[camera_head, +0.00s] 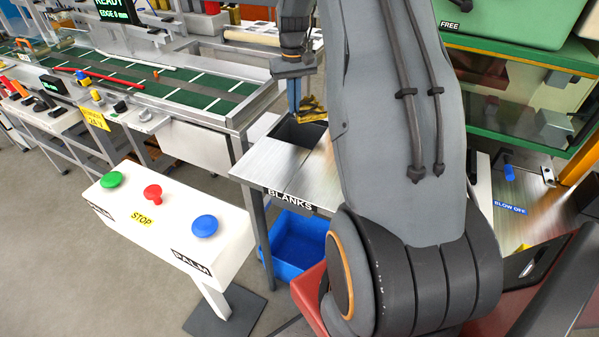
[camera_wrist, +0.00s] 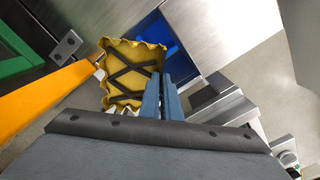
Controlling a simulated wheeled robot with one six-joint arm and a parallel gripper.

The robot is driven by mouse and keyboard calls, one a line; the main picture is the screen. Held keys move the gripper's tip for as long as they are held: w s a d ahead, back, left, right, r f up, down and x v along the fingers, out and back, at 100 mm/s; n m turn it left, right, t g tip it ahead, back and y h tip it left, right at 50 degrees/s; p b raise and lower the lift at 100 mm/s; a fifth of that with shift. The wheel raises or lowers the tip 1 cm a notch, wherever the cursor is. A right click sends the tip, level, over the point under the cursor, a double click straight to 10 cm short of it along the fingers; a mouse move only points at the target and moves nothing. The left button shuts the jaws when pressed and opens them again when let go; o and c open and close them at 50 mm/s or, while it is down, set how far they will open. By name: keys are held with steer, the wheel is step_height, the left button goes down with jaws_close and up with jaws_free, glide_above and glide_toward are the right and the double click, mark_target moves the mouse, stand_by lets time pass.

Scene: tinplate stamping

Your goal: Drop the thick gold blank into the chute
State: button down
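My gripper (camera_head: 294,97) is shut on the edge of a gold blank (camera_head: 312,109), a plate with a wavy rim. In the wrist view the blank (camera_wrist: 122,72) shows dark crossing bands and sits left of the blue fingers (camera_wrist: 161,98). The blank is held above a dark square opening (camera_head: 297,133) in the steel table labelled BLANKS, which may be the chute. In the wrist view, blue (camera_wrist: 166,40) shows beyond the blank's right edge, probably the bin below. My arm hides part of the table. The blank's thickness is hard to judge.
A blue bin (camera_head: 298,240) stands on the floor under the table. A white palm-button stand (camera_head: 170,220) is in front at left. A green conveyor (camera_head: 165,85) lies behind left. A green-framed press (camera_head: 520,50) is at right.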

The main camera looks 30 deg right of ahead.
steer(key=c, duration=1.9)
jaws_free()
step_height(320, 180, up, 8)
steer(key=shift+f+b, duration=0.1)
steer(key=shift+b, duration=1.05)
steer(key=s+a+f+n, duration=0.1)
steer(key=s+a, duration=0.4)
steer(key=a, duration=0.3)
steer(key=s+a+f, duration=0.1)
steer(key=s+a, duration=0.3)
steer(key=a, duration=0.3)
steer(key=shift+n+t, duration=0.6)
steer(key=shift+n, duration=0.3)
steer(key=s+a+f, duration=0.1)
steer(key=s+a, duration=0.2)
steer(key=s, duration=0.2)
steer(key=s+a+f, duration=0.1)
steer(key=s+a, duration=0.3)
steer(key=s, duration=0.1)
steer(key=s+a+f, duration=0.2)
steer(key=s+a, duration=0.1)
steer(key=s, duration=0.2)
steer(key=shift+s+a, duration=0.25)
steer(key=shift+a, duration=0.1)
